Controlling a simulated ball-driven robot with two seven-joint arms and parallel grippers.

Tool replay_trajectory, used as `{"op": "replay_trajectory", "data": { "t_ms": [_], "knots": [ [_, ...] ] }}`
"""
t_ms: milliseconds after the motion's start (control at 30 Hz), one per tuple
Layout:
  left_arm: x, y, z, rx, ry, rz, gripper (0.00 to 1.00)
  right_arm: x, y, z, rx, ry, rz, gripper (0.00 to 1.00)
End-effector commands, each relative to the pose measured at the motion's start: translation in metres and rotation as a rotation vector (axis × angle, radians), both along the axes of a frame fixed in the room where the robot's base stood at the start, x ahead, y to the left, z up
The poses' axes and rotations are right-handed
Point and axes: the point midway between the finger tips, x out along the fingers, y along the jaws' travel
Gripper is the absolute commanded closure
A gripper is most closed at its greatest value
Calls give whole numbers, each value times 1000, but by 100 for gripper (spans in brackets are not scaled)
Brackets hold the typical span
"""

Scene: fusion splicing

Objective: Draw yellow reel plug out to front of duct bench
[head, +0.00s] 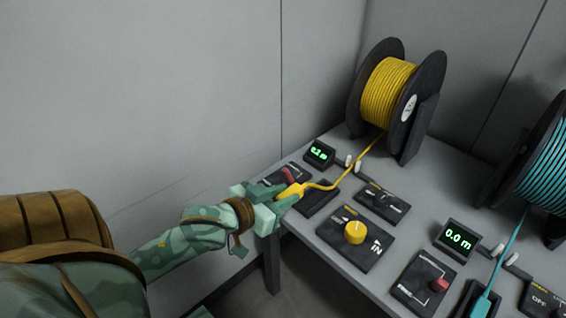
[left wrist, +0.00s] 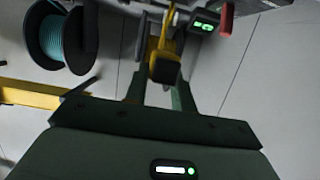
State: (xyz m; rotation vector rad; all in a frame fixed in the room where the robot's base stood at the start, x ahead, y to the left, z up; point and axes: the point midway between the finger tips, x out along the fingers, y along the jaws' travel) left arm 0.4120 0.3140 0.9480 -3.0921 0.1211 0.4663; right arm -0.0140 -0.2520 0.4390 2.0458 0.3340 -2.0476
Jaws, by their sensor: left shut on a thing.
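The yellow reel plug (head: 290,191) is at the front left edge of the grey duct bench (head: 336,241). My left gripper (head: 278,199) is shut on it. In the left wrist view the plug (left wrist: 164,62) sits between the two fingers, its dark end toward the camera. A yellow cable (head: 345,182) runs from the plug, with a bend, back to the yellow reel (head: 388,90) on its black stand. My right gripper is in neither view.
A small green-lit display (head: 319,153) stands behind the plug. Black panels with a yellow knob (head: 354,232) and a red lever (head: 439,285) cover the bench top. A teal reel (head: 543,160) with its own cable stands at the right. The space left of the bench is clear.

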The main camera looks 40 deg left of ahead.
Motion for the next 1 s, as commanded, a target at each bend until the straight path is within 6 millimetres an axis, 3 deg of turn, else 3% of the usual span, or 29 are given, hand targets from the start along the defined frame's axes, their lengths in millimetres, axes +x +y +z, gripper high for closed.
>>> {"op": "replay_trajectory", "data": {
  "t_ms": [167,467,733,1000],
  "knots": [
    [0,0,-15,-2,1,1,93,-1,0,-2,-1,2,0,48],
    [0,-3,-13,-5,-4,28,93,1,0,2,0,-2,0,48],
    [-2,-23,-12,-12,-2,230,93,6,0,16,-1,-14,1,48],
    [-2,-44,-19,-13,2,443,93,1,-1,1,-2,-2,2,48]
  ]
}}
